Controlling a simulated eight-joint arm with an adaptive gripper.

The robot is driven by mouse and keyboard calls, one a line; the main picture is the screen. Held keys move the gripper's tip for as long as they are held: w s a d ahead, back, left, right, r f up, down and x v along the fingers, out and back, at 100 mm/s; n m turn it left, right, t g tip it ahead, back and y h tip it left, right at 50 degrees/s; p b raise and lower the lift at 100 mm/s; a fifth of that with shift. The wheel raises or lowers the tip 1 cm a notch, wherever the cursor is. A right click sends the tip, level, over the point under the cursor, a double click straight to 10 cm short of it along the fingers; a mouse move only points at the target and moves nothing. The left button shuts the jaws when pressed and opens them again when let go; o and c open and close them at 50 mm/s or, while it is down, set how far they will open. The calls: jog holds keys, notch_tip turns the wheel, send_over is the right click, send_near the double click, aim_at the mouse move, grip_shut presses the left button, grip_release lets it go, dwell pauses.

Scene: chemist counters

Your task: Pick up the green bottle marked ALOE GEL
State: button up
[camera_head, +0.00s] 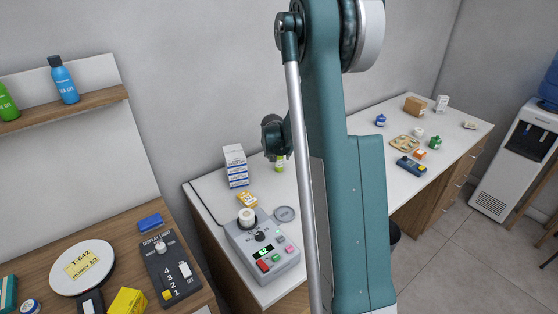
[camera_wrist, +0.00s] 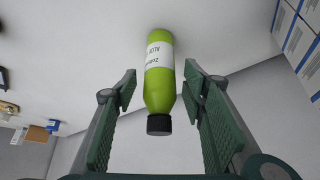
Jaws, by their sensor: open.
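A green bottle (camera_wrist: 159,85) with a black cap and a white label shows in the wrist view, upside down in the picture. The label's large print starts with "ALOE"; the rest is too small to read surely. My gripper (camera_wrist: 160,76) is open, with one finger on each side of the bottle and a visible gap on both sides. Another green bottle (camera_head: 7,104) with white lettering stands on the wall shelf at far left.
A blue bottle (camera_head: 64,80) stands on the shelf. Several small items sit on the counter's far right part.

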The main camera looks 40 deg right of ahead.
jog(key=shift+c, duration=0.2)
dwell(0.3)
jog(key=c, duration=1)
jog(key=shift+r+p, duration=0.5)
jog(key=shift+r, duration=4.5)
